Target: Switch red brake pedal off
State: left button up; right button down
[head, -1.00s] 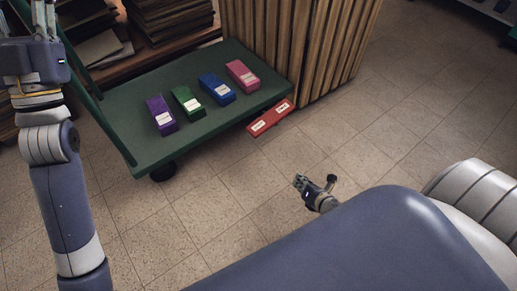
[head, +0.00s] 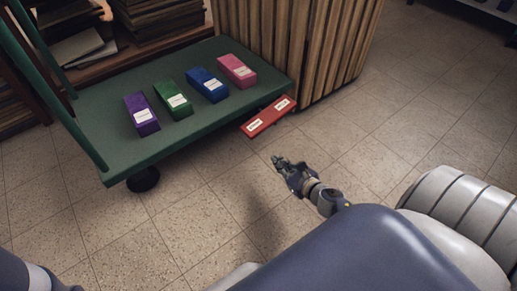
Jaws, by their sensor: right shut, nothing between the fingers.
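The red brake pedal (head: 268,117) is a flat red plate with two white labels. It sticks out low from the right front edge of the green cart (head: 135,165), above the tiled floor. My right gripper (head: 277,160) is shut and empty, a short way below the pedal in the head view, and a gap of floor shows between them. Whether the pedal is tilted up or down is hard to tell. My left gripper is out of view; only a bit of my left arm shows at the lower left corner.
On the cart lie a purple block (head: 141,114), a green block (head: 174,100), a blue block (head: 207,84) and a pink block (head: 237,70), each labelled. A ribbed wooden panel (head: 295,45) stands behind the pedal. A black caster (head: 143,180) is under the cart. The front floor is clear.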

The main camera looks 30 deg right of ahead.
jog(key=shift+w, duration=0.15)
jog(key=b+x, duration=0.4)
jog(key=x, duration=0.5)
jog(key=shift+w+f, duration=0.2)
jog(key=shift+f, duration=0.05)
jog(key=shift+w+a+r, duration=0.1)
jog(key=shift+a+r, duration=0.05)
jog(key=shift+r, duration=0.9)
jog(key=shift+a+r, duration=0.2)
jog(key=shift+r, duration=0.85)
